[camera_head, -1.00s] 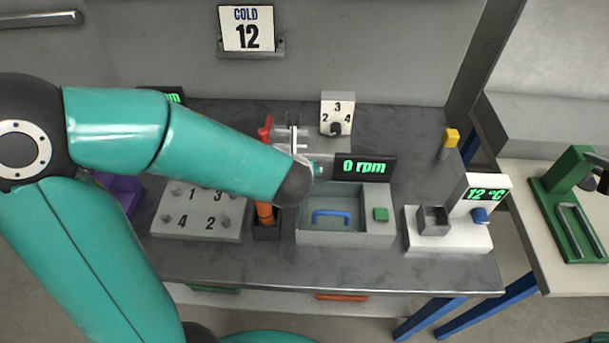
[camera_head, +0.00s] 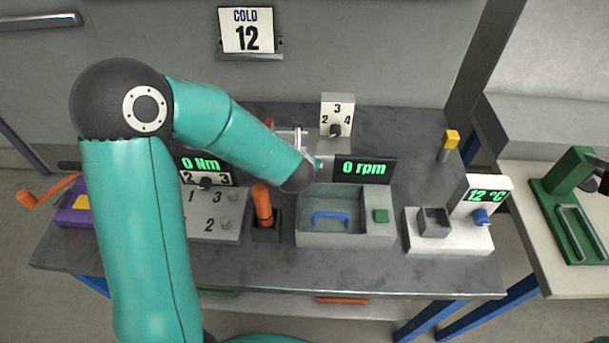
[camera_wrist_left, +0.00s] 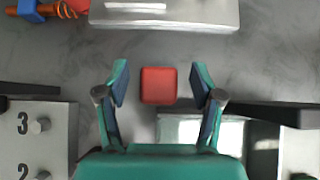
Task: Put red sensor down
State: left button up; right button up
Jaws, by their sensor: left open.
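The red sensor (camera_wrist_left: 158,85) is a small red block with rounded corners. In the left wrist view it lies on the grey tabletop between the spread fingers of my left gripper (camera_wrist_left: 160,78). A gap shows on each side, so neither finger touches it. In the head view my left forearm comes in from the left, and its wrist hides most of the gripper and the spot below it. A small red patch shows behind the forearm there, but I cannot tell what it belongs to. My right gripper is in neither current view.
A numbered panel (camera_wrist_left: 38,145) stands left of the gripper, and a grey tray box with a blue handle (camera_head: 331,216) stands close on the right. An rpm display (camera_head: 364,169) is behind it. An orange handle (camera_head: 262,203) stands in a dark holder. The white temperature station (camera_head: 450,238) is farther right.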

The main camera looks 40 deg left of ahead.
pick_arm(q)
jog(key=c, duration=1.3)
jog(key=shift+o, duration=0.2)
jog(key=shift+r, duration=0.1)
